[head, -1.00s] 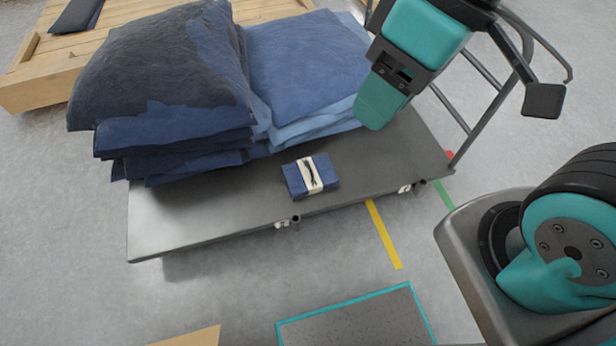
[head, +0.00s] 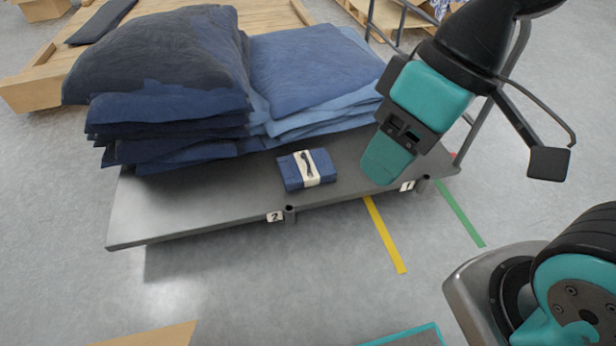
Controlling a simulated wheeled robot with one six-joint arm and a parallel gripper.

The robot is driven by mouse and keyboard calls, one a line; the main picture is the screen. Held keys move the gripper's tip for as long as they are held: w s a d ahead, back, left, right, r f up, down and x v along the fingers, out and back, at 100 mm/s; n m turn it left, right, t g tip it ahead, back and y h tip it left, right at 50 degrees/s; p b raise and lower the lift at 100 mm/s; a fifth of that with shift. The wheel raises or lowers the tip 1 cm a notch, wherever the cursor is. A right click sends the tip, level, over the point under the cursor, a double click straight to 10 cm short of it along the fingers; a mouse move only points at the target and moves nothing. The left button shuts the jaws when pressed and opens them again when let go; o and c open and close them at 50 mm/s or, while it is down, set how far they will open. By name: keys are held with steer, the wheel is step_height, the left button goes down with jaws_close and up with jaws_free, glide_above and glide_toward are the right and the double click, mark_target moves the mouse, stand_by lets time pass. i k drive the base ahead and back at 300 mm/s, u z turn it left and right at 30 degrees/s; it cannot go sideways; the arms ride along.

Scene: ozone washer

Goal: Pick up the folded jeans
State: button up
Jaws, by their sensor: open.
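The folded jeans (head: 291,174) are a small blue bundle with a pale band around it and a dark loop on the band. They lie flat near the front edge of the grey cart deck (head: 175,216), in the middle of the head view. My gripper (head: 385,160), with teal finger, is to the right of the bundle, over the right part of the deck and apart from it. One finger face shows; the gap between the fingers is largely hidden. I see nothing held in it.
Large stacks of dark blue (head: 165,75) and lighter blue denim (head: 312,70) fill the back of the deck. The cart's rail (head: 398,22) rises behind my arm. A wooden pallet (head: 35,85) stands at the back left.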

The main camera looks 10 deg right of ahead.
mark_target(305, 169)
steer(key=u, duration=0.05)
steer(key=k, duration=0.6)
steer(key=z, duration=0.85)
steer(key=i, duration=1.55)
steer(key=u, duration=0.45)
steer(key=i, duration=0.5)
steer(key=u, duration=0.45)
